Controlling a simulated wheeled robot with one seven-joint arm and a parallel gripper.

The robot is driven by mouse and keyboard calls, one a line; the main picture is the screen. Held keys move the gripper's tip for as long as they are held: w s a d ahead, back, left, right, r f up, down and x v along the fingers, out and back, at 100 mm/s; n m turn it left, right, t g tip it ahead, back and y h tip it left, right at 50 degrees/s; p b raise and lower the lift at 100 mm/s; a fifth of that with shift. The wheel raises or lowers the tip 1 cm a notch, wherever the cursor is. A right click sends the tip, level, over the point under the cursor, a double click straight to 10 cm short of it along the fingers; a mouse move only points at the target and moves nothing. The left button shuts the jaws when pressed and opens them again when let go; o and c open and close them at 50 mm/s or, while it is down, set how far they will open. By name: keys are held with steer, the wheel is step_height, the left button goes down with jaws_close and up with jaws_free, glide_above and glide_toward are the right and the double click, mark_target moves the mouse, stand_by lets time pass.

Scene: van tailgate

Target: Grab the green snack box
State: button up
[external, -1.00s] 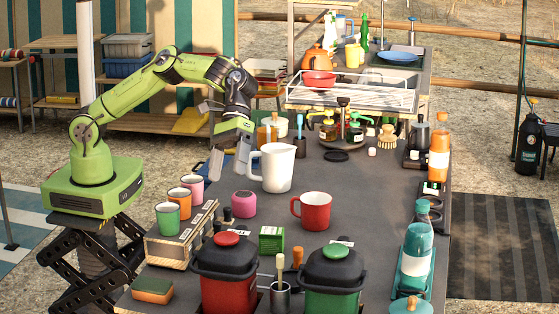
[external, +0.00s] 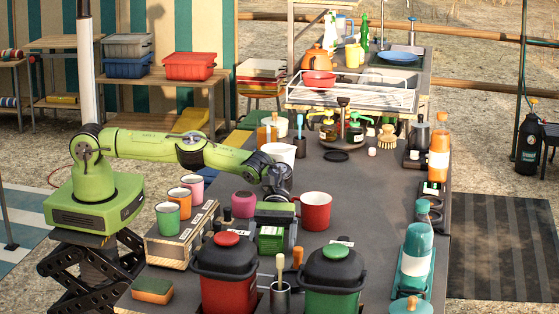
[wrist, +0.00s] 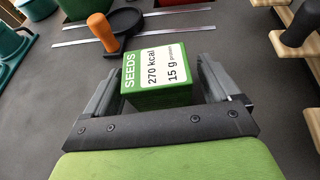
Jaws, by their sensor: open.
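The green snack box (external: 271,239) stands on the dark counter, between the red-lidded bin and the red mug. In the wrist view the box (wrist: 158,78) shows a white label reading "SEEDS", "270 kcal" and "15 g". My gripper (external: 275,228) is over the box, pointing down, with one finger on each side. In the wrist view my gripper (wrist: 160,68) is open, and the box lies between its fingers. A gap shows on the right; the left finger is very close to the box, and I cannot tell whether it touches.
A red mug (external: 316,211) stands right behind the box, and a pink round item (external: 243,204) behind left. A red bin (external: 226,281) and a green bin (external: 333,281) stand in front. An orange-handled tool (wrist: 101,30) is close by. The counter's right middle is clear.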

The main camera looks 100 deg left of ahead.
steer(key=shift+d+f, duration=0.2)
steer(key=shift+d, duration=0.15)
steer(key=shift+r, duration=0.1)
